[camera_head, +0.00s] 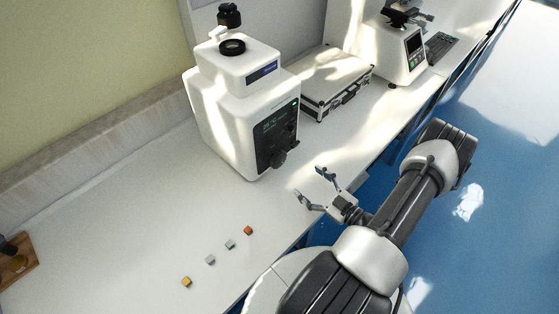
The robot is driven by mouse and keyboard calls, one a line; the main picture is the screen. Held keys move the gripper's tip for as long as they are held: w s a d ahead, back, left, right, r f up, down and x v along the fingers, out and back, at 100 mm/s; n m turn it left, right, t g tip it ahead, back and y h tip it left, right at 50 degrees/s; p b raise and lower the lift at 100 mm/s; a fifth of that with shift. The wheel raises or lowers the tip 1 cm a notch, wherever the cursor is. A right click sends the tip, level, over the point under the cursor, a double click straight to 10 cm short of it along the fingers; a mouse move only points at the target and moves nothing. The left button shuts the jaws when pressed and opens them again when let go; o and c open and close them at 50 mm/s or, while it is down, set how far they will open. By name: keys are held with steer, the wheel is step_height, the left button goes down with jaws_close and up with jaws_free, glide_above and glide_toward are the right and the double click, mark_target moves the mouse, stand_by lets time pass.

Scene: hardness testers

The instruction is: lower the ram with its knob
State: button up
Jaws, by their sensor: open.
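A white hardness tester (222,110) stands upright on the bench, left of centre. Its dark front panel (275,135) faces right, with a small lit display. A dark round knob (278,158) sits low on this panel; another black knob-like part (229,15) tops the machine. I cannot tell which one belongs to the ram, and the ram itself is not clear. My gripper (310,181) is open and empty, to the lower right of the tester. Its fingers point to the upper left, apart from the panel knob.
Several small cubes, including an orange one (248,230) and a yellow one (186,282), lie on the bench (110,225). A silver case (335,80) and a second tester (401,55) stand farther back. A wooden stand (18,262) is at far left.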

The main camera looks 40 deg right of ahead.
mark_target(280, 161)
steer(key=w, duration=0.4)
steer(key=w+b, duration=0.1)
steer(key=w, duration=0.4)
steer(key=w+a+b, duration=0.1)
steer(key=w, duration=0.3)
steer(key=shift+w+a, duration=0.1)
steer(key=shift+w, duration=0.1)
steer(key=shift+c, duration=0.2)
steer(key=c, duration=1)
